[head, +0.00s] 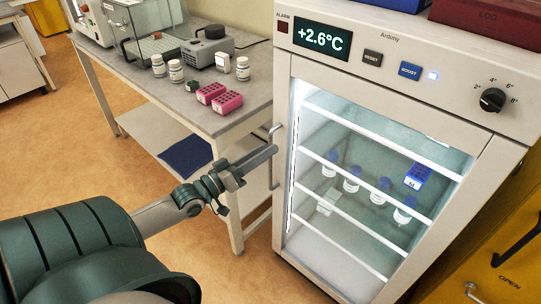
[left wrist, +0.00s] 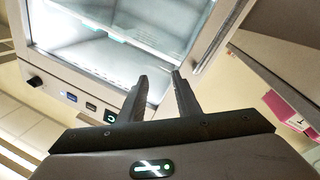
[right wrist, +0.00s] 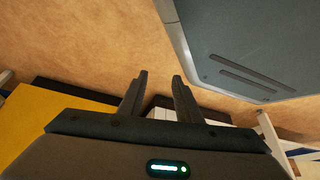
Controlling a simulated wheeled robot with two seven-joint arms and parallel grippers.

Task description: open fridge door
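The fridge (head: 455,82) stands at the right of the head view with its glass door (head: 400,108) shut and its lit inside showing. A vertical grey bar handle (head: 275,182) runs along the door's left edge. My left gripper (head: 271,152) reaches in from the left, its fingertips over the middle of the handle. In the left wrist view the fingers (left wrist: 159,78) are apart, with the fridge (left wrist: 45,72) beyond them. I cannot tell if the handle is between them. My right gripper (right wrist: 158,76) is open and empty, over the floor in the right wrist view.
A lab table (head: 232,118) stands left of the fridge, with vials, pink racks (head: 227,102) and instruments on top. A yellow cabinet (head: 500,262) is at the lower right. Bottles (head: 351,185) stand inside the fridge. Open floor (head: 60,150) lies to the left.

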